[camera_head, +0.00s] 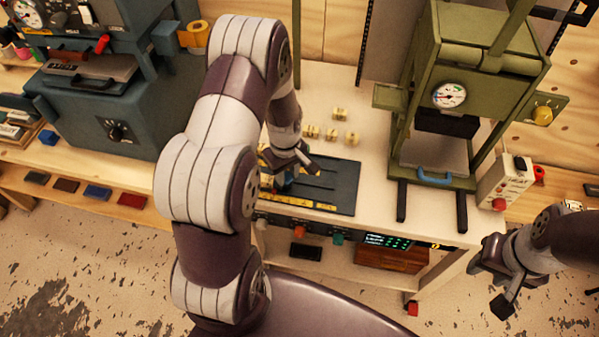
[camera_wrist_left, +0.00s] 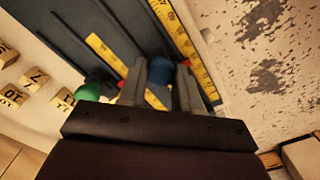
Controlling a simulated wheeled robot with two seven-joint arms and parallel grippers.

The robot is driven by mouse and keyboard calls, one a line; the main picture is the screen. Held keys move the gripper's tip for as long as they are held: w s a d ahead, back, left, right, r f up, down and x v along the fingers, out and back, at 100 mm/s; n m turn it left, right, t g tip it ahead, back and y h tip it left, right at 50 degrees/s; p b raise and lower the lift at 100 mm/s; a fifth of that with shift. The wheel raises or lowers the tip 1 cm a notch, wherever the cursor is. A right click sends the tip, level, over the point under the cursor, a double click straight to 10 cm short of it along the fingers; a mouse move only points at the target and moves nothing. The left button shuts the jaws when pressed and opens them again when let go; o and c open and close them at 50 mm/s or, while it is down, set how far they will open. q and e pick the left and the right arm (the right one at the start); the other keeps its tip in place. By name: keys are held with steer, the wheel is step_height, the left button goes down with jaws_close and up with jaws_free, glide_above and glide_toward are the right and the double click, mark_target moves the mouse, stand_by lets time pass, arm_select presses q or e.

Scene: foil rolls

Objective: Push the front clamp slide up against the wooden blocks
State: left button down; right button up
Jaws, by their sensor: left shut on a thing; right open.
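A dark fixture plate (camera_head: 343,180) with yellow scale strips lies on the bench. My left gripper (camera_head: 284,172) is low over the plate's left part. In the left wrist view its fingers (camera_wrist_left: 160,88) are shut on a blue knob (camera_wrist_left: 160,69), which seems to be on a clamp slide. The slide body is mostly hidden by the fingers. A green knob (camera_wrist_left: 87,92) is beside the left finger. Several small numbered wooden blocks (camera_head: 331,134) sit on the bench behind the plate; they also show in the left wrist view (camera_wrist_left: 33,77). My right gripper (camera_head: 490,284) is open and empty at the right.
A green press (camera_head: 470,60) with a gauge stands right of the plate. A blue-grey machine (camera_head: 115,105) stands at the left. A control box (camera_head: 505,180) with a red button is at the right bench edge.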

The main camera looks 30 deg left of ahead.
mark_target(286, 176)
arm_select(q)
steer(key=shift+a, duration=0.1)
steer(key=c, duration=0.8)
jaws_free()
step_height(286, 176, up, 13)
steer(key=shift+f+b, duration=0.15)
steer(key=shift+b, duration=0.25)
steer(key=s+d+m, duration=0.3)
steer(key=m, duration=0.1)
steer(key=s+d+r+m+t, duration=0.1)
steer(key=s+d+m, duration=0.2)
steer(key=m, duration=0.1)
steer(key=s+d+m, duration=0.3)
steer(key=m, duration=0.1)
steer(key=shift+s+d+r, duration=0.25)
steer(key=shift+d+r, duration=0.05)
steer(key=shift+d, duration=0.05)
